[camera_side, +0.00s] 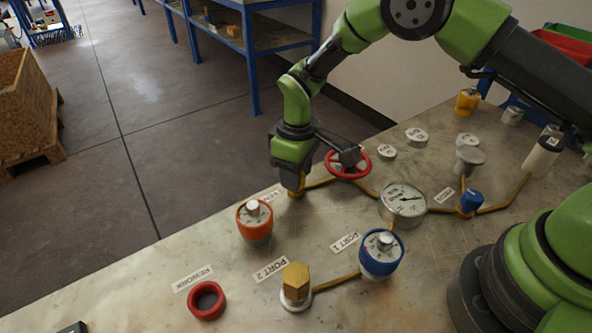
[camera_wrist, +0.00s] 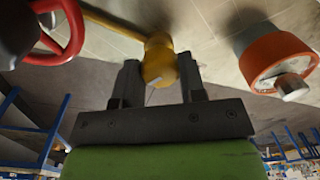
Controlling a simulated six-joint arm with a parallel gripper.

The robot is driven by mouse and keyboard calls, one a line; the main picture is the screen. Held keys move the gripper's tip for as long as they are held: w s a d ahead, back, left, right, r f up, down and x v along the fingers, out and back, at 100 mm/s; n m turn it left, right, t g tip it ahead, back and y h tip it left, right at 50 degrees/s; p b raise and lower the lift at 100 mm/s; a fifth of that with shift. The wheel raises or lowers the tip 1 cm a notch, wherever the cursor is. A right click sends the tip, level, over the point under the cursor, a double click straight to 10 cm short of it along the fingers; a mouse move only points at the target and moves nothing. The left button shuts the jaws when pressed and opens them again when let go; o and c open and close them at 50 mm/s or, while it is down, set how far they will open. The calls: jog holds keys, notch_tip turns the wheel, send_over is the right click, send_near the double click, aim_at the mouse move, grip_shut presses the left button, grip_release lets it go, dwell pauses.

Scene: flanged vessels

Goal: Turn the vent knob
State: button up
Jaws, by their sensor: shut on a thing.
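The vent knob (camera_wrist: 160,60) is a yellow-brass knob on a brass pipe, seen between the two dark fingers of my gripper (camera_wrist: 159,72) in the wrist view. In the side view my gripper (camera_side: 293,181) points down at the bench beside the partly hidden vent label (camera_side: 268,196). There it covers most of the knob, and only a little brass (camera_side: 295,194) shows at its lower end. My gripper is shut on the knob. How far the knob is turned cannot be told.
A red handwheel (camera_side: 348,176) is close on the right of my gripper. An orange-collared vessel (camera_side: 254,220) stands to its front left. A gauge (camera_side: 404,203), a blue-collared vessel (camera_side: 381,255), a brass hex cap (camera_side: 296,278) and a red ring (camera_side: 190,301) are farther off.

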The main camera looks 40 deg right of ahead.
jog(key=m, duration=0.5)
jog(key=shift+m, duration=0.3)
jog(key=m, duration=0.5)
jog(key=shift+m, duration=0.4)
jog(key=o, duration=0.9)
jog(key=shift+r, duration=0.15)
jog(key=r, duration=0.9)
jog(key=shift+s+d+r, duration=0.2)
jog(key=shift+r, duration=0.15)
